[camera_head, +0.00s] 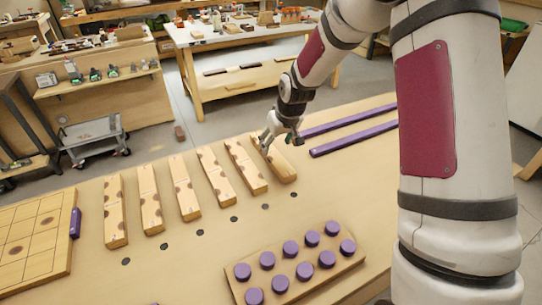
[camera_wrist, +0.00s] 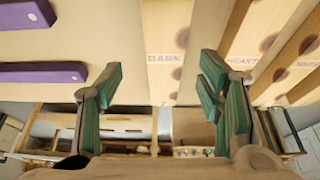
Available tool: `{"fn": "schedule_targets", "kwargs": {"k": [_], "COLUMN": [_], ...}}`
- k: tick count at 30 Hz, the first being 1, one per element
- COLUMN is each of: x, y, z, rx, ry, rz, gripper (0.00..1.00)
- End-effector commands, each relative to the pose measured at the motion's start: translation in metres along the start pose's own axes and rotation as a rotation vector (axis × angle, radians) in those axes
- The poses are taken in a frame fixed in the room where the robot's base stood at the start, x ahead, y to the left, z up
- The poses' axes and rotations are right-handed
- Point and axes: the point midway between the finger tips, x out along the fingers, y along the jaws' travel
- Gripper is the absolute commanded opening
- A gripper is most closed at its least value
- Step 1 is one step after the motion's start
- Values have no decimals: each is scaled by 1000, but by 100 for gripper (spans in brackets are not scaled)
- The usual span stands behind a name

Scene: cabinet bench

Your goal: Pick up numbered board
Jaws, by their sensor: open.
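Several narrow wooden boards with dark round marks lie in a row on the bench; the rightmost board (camera_head: 279,164) is under my gripper (camera_head: 275,138). In the wrist view a pale board marked "BARK" (camera_wrist: 168,75) shows between the fingers, and a board marked "HEART" (camera_wrist: 262,70) lies to its right. I cannot read a number on any board. My gripper (camera_wrist: 160,100) is open, with its green-padded fingers apart on either side of the "BARK" board. Nothing is held. The gap between fingertips and board is hard to judge.
Two purple bars (camera_head: 352,137) lie right of the boards. A wooden tray (camera_head: 350,264) with several purple round pegs stands at the front. A gridded board (camera_head: 32,238) with a purple block (camera_head: 75,223) lies at the left. Small dark spots dot the bench before the row.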

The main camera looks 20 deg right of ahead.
Motion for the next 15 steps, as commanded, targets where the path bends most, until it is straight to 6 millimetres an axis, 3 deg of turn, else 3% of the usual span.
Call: {"fn": "schedule_targets", "kwargs": {"k": [9, 15], "x": [42, 51], "y": [-6, -6], "z": [2, 2], "rx": [-2, -1], "ry": [-3, -2], "rz": [-1, -1], "gripper": [61, 61]}}
